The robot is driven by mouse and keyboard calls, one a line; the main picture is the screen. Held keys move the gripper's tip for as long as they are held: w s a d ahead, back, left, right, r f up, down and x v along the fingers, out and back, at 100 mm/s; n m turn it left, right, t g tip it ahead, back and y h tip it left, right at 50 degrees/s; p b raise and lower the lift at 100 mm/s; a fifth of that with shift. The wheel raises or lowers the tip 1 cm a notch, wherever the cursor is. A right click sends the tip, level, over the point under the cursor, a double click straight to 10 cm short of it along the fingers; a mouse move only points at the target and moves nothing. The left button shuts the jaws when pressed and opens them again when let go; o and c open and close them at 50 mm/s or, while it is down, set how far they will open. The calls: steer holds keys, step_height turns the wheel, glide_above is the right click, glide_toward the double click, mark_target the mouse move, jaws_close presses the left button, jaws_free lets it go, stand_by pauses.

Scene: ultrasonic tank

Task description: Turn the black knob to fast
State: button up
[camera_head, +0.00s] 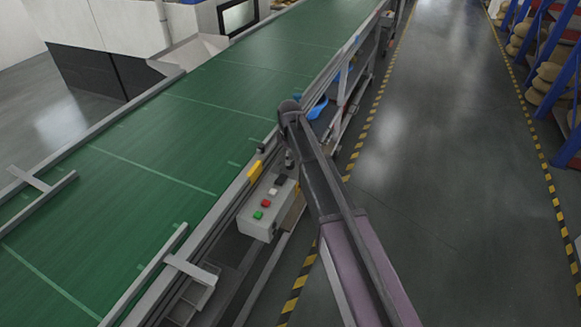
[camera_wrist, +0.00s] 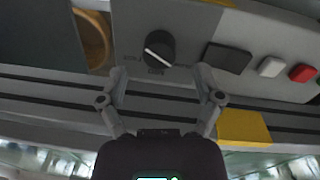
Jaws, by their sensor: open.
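The black knob (camera_wrist: 158,50) is on the grey face of a control box (camera_wrist: 190,22) in the wrist view. A white line on the knob runs diagonally, from upper left to lower right. Small lettering is printed around the knob, too blurred to read. My gripper (camera_wrist: 161,72) is open, with one finger on each side below the knob and nothing between them. Whether the fingertips are level with the knob I cannot tell. In the head view my gripper (camera_head: 288,155) is over the far end of the control box (camera_head: 258,222), and the knob is hidden there.
A black switch (camera_wrist: 227,57), a white button (camera_wrist: 270,66) and a red button (camera_wrist: 302,72) sit right of the knob. A green button (camera_head: 258,215) shows in the head view. A yellow block (camera_head: 256,170) and the green conveyor (camera_head: 190,130) are beside the box.

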steer(key=shift+f+b, duration=1.45)
steer(key=shift+f, duration=0.3)
steer(key=c, duration=1.2)
